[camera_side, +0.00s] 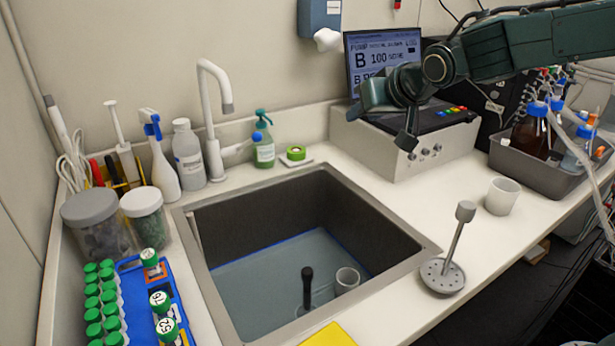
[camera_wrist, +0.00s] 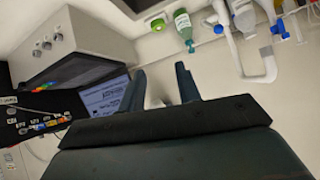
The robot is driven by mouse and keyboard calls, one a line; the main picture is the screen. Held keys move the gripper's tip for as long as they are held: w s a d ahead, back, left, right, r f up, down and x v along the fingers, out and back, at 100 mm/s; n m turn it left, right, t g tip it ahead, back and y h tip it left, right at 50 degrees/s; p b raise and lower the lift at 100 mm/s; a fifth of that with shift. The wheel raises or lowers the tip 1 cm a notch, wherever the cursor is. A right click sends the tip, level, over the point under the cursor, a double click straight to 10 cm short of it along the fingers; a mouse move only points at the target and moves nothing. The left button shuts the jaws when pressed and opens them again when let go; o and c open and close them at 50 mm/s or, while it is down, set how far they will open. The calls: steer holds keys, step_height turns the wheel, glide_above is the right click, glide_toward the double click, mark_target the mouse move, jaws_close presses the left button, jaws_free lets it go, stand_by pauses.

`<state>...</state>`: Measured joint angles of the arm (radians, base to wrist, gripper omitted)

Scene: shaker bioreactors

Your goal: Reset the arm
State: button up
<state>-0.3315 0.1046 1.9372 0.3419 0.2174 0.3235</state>
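My gripper (camera_side: 388,122) hangs at the upper right of the side view, in front of the white instrument box with a screen. In the wrist view its two dark fingers (camera_wrist: 158,78) stand apart with nothing held between them. Behind the gap I see pale wall and a blurred white shape. My dark green arm reaches in from the upper right corner of the side view. The gripper appears to be in the air, apart from the counter.
The instrument box (camera_side: 400,158) and its screen (camera_side: 378,50) are close to my gripper. A sink (camera_side: 215,300), faucet (camera_side: 207,110), soap bottle (camera_side: 264,145), white cup (camera_side: 502,197), metal stand (camera_side: 443,275) and bottle tray (camera_side: 540,170) surround it. Open counter lies right of the sink.

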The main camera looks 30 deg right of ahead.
steer(key=s+d+f+n+g, duration=0.1)
steer(key=s+d, duration=0.1)
steer(key=s, duration=0.8)
steer(key=s+d+f+g, duration=0.1)
steer(key=s+d+g, duration=0.1)
steer(key=s, duration=0.9)
steer(key=s+d+f+n+g+y, duration=0.1)
steer(key=s+d, duration=0.3)
steer(key=s, duration=0.7)
steer(key=shift+s+f+n+g, duration=0.2)
steer(key=shift+f+n+g, duration=0.15)
steer(key=shift+f, duration=0.2)
steer(key=shift+d, duration=0.1)
